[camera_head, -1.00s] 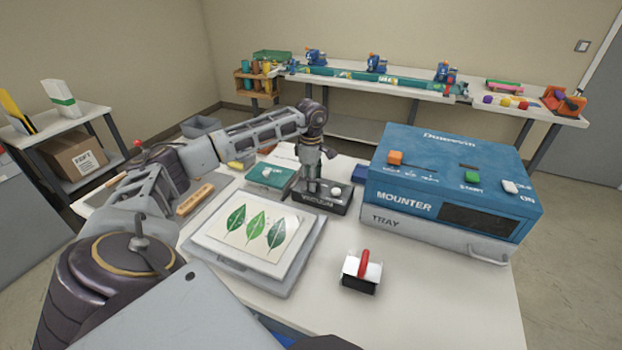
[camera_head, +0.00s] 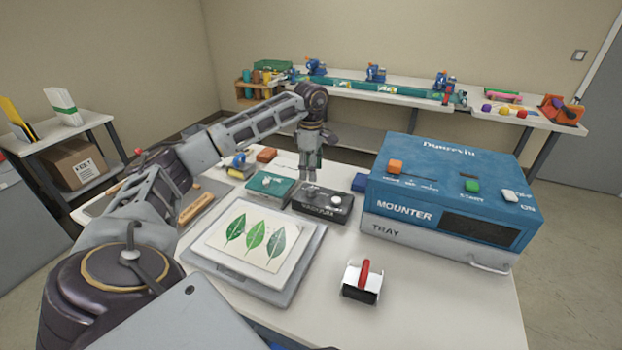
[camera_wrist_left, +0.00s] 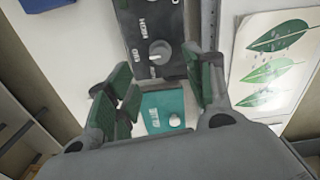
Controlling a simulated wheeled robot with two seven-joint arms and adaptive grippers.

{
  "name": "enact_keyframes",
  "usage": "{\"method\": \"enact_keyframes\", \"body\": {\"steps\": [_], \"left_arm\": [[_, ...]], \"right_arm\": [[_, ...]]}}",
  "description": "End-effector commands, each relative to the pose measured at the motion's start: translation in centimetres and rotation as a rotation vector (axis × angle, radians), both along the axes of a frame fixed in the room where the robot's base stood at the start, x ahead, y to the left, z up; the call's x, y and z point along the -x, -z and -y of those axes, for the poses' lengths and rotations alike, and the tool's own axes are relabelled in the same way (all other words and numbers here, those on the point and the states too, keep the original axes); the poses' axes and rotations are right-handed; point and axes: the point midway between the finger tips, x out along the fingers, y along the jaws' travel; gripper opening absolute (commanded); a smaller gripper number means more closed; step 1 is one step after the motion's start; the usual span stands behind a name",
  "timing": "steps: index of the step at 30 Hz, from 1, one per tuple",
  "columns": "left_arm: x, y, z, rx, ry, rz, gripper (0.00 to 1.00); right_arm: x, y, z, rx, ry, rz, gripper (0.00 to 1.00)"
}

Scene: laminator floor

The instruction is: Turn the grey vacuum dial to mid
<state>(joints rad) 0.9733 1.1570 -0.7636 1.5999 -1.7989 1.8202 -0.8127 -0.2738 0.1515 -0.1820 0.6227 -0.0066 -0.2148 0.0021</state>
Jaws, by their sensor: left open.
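The vacuum unit (camera_head: 322,208) is a small dark box with a white knob at its right and the grey dial (camera_head: 311,187) at its left. The dial shows more clearly in the left wrist view (camera_wrist_left: 160,52), beside printed labels. The dial's exact setting is too small to read surely. My left gripper (camera_head: 310,176) points down just behind the unit in the head view. In the left wrist view its green-padded fingers (camera_wrist_left: 163,90) are spread, with nothing between them, and the dial appears beyond the tips, apart from them. My right gripper is not in view.
A teal box (camera_head: 270,187) stands left of the unit. The leaf print (camera_head: 250,236) lies on a grey board in front. The blue mounter (camera_head: 445,170) stands at right. A red-handled block (camera_head: 362,281) sits at the front; the white table around it is clear.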

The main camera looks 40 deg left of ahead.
Motion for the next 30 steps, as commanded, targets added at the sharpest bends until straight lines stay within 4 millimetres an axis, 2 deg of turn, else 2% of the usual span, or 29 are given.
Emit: {"method": "enact_keyframes", "body": {"steps": [6, 12, 30], "left_arm": [[-0.1, -2.9, 0.0, 0.0, 0.0, 0.002, 0.53], [0.0, -4.1, 0.0, 0.0, 0.0, 0.001, 0.53], [0.0, -4.3, 0.0, 0.0, 0.0, 0.0, 0.53]], "right_arm": [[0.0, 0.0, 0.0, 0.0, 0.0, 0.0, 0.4], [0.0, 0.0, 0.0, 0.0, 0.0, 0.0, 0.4], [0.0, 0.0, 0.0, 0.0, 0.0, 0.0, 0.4]]}}
